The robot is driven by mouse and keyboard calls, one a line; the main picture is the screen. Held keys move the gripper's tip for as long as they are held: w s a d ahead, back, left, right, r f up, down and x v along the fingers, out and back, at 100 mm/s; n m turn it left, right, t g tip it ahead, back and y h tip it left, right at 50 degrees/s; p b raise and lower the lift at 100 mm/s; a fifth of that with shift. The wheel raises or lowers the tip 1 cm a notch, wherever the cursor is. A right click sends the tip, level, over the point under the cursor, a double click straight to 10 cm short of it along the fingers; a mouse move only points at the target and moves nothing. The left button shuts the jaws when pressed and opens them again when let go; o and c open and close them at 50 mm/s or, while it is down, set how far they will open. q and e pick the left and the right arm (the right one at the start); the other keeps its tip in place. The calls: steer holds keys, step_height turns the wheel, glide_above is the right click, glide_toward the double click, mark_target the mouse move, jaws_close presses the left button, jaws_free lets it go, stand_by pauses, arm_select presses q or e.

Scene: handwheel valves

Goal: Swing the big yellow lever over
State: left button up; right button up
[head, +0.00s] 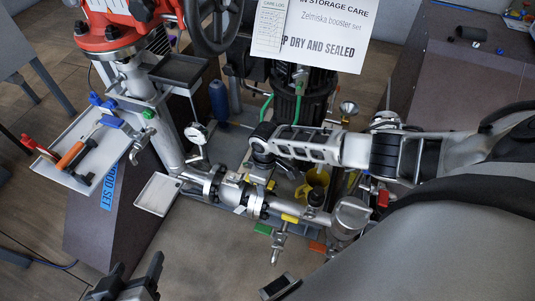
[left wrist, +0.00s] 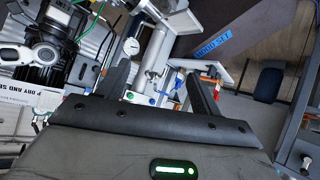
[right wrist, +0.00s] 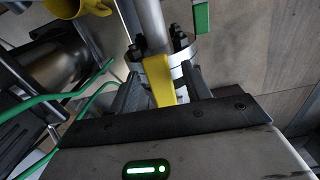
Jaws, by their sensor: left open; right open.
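A broad yellow lever (right wrist: 158,80) shows in the right wrist view, beside a bolted flange on a metal pipe. My right gripper (right wrist: 160,88) is open, with its fingers on either side of the lever; I cannot tell whether they touch it. In the head view my right arm reaches in from the right over the pipework (head: 234,193), and its fingers are hidden behind the wrist. My left gripper (head: 136,268) is open and empty at the lower left of the head view, apart from the pipes. It also shows open in the left wrist view (left wrist: 157,75).
A green handle (head: 262,229) and a smaller yellow handle (head: 290,218) sit near the pipe. A yellow cup-like part (head: 318,182) stands behind. A pressure gauge (head: 197,133), a small tray (head: 158,194) and a red-topped valve (head: 105,30) lie left. Floor in front is clear.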

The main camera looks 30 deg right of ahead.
step_height(320, 180, up, 4)
steer(key=p, duration=0.4)
steer(key=shift+r, duration=0.1)
steer(key=shift+r+p, duration=0.7)
steer(key=shift+p, duration=0.15)
steer(key=shift+r, duration=0.2)
arm_select(q)
steer(key=shift+n+t+y, duration=0.3)
steer(key=shift+t+y, duration=0.2)
steer(key=a+r, duration=0.1)
steer(key=r, duration=0.2)
steer(key=s+a+r, duration=0.1)
steer(key=r, duration=0.1)
steer(key=shift+a, duration=0.3)
arm_select(e)
steer(key=shift+r, duration=0.1)
